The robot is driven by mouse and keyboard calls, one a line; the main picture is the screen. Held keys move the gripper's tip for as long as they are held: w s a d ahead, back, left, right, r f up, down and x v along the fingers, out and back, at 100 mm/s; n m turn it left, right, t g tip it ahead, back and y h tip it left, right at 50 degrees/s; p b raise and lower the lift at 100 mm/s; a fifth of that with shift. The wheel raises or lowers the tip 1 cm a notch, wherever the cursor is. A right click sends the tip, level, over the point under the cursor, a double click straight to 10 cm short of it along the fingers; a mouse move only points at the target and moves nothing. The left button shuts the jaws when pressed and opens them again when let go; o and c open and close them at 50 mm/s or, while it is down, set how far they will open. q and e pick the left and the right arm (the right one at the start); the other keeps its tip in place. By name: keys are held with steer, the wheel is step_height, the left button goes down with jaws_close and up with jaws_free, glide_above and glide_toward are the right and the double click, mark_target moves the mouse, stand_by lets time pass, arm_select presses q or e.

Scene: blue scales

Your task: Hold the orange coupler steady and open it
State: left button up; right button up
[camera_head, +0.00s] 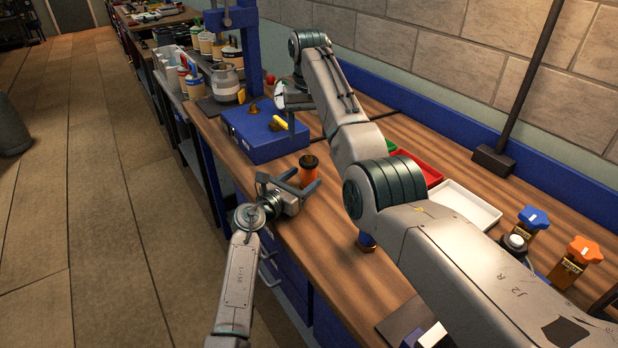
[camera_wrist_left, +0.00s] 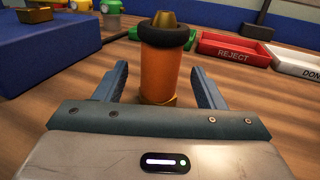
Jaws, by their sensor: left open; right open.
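The orange coupler (camera_head: 308,172) stands upright on the wooden bench, with a dark ring and brass tip at its top. In the left wrist view the coupler (camera_wrist_left: 160,75) stands between the two blue fingers of my left gripper (camera_wrist_left: 162,88), with gaps on both sides. My left gripper (camera_head: 304,180) is open and low over the bench. My right gripper (camera_head: 286,108) is open over the blue box, behind the coupler and apart from it; its fingertips are small and partly unclear.
The blue box (camera_head: 250,138) carries a brass piece (camera_head: 254,108). A red tray (camera_head: 421,165) marked REJECT in the wrist view and a white tray (camera_head: 465,204) lie to the right. Blue (camera_head: 533,217) and orange (camera_head: 585,248) knobbed parts stand further right. My right arm spans the bench.

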mark_target(309, 156)
arm_select(q)
steer(key=shift+x, duration=1.65)
steer(key=c, duration=1.3)
jaws_close()
arm_select(e)
steer(key=shift+o, duration=0.7)
step_height(309, 156, down, 8)
steer(key=shift+r, duration=0.1)
steer(key=c, duration=1.2)
steer(key=shift+o, duration=0.2)
